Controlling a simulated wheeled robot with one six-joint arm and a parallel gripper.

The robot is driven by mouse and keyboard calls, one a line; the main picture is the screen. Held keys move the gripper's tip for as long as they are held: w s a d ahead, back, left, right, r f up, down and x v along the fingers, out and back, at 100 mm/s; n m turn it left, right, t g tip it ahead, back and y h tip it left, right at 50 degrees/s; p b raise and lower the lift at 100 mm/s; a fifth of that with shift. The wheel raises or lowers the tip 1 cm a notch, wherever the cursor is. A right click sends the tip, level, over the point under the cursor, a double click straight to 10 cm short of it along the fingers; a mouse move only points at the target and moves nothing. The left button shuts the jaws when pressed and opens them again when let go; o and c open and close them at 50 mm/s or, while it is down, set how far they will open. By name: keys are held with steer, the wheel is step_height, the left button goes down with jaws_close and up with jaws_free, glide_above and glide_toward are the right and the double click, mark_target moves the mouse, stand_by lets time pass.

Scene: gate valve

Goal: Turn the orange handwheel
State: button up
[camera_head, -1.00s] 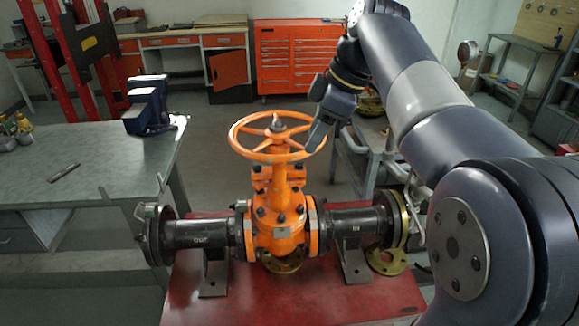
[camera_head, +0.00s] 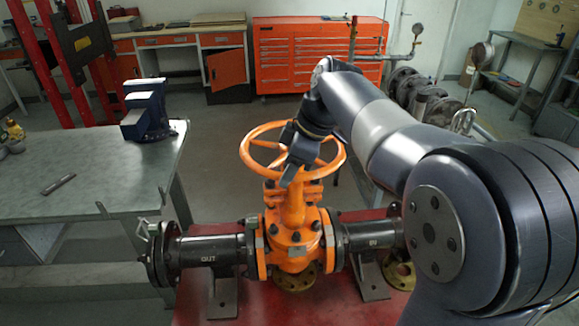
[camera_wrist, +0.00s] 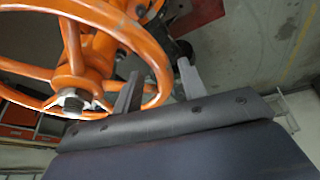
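The orange handwheel (camera_head: 246,152) sits on top of the orange gate valve (camera_head: 293,243). My gripper (camera_head: 291,172) is at the wheel's front right side in the head view and hides part of the hub and spokes. In the wrist view my gripper (camera_wrist: 160,66) has its two grey fingers apart. The handwheel's rim (camera_wrist: 157,62) runs between them, with one finger inside the wheel and the other outside. A gap shows beside the rim, so the fingers are not closed on it. The threaded stem end with its nut (camera_wrist: 71,101) shows at the wheel's middle.
The valve's dark pipe flanges (camera_head: 207,249) stand on a red table (camera_head: 262,308). A grey workbench (camera_head: 85,175) with a blue vise (camera_head: 146,108) is at left. Pipes and gauges (camera_head: 415,90) stand behind my arm. An orange tool cabinet (camera_head: 300,60) is at the back.

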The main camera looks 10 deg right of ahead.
steer(key=shift+c, duration=0.4)
jaws_close()
